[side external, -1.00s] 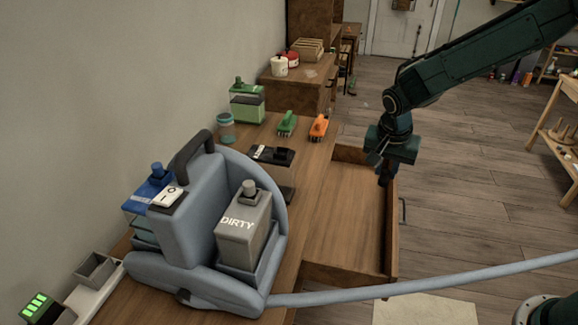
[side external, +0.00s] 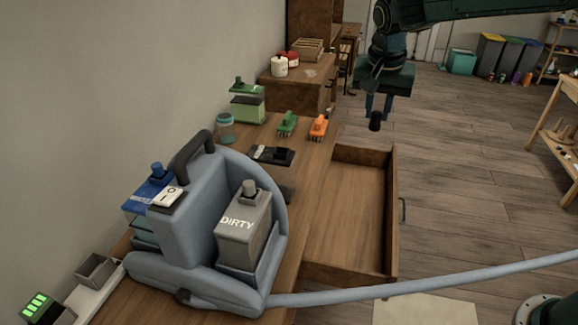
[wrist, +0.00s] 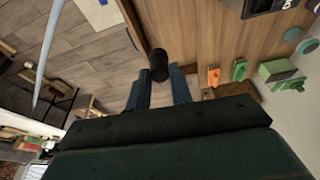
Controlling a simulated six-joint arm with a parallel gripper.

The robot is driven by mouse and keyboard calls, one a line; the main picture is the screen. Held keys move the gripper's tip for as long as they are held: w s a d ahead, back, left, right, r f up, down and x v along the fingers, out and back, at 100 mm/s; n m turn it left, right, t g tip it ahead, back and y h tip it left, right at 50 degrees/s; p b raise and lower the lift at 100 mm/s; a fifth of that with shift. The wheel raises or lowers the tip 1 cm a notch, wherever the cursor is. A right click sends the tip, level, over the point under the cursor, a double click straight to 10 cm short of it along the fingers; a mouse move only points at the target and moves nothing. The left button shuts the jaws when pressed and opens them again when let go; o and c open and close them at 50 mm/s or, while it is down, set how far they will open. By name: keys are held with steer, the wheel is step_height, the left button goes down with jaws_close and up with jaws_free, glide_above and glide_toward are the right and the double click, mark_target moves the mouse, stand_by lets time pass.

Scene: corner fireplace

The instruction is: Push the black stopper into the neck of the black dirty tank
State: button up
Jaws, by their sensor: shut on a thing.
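My gripper (side external: 377,106) is shut on the black stopper (side external: 376,122), holding it in the air beyond the open drawer's far end in the side view. In the wrist view the stopper (wrist: 158,65) sticks out past the tips of my gripper (wrist: 159,84). A black-topped, see-through tank (side external: 272,154) stands on the bench behind the grey machine, well apart from the stopper. A dark neck-like part shows on its lid; its opening cannot be made out. A grey tank marked DIRTY (side external: 243,235) with a grey cap sits in the machine.
The grey-blue machine (side external: 188,225) stands on the bench, with its hose (side external: 430,279) running right. A green brush (side external: 287,123), an orange brush (side external: 318,127), a green-lidded tank (side external: 247,104) and a jar (side external: 226,128) stand farther back. The open drawer (side external: 345,220) looks empty.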

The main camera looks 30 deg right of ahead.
steer(key=w+a+n+y, duration=0.1)
steer(key=w+a+n, duration=0.5)
steer(key=w, duration=0.3)
steer(key=w+a+n+t+y, duration=0.1)
steer(key=w+a+n+y, duration=0.1)
steer(key=w+a+n, duration=0.3)
steer(key=shift+w+a+f+n, duration=0.35)
steer(key=shift+w+a, duration=0.65)
steer(key=shift+w, duration=1.2)
steer(key=shift+f, duration=6.45)
steer(key=shift+f, duration=0.1)
steer(key=o, duration=0.9)
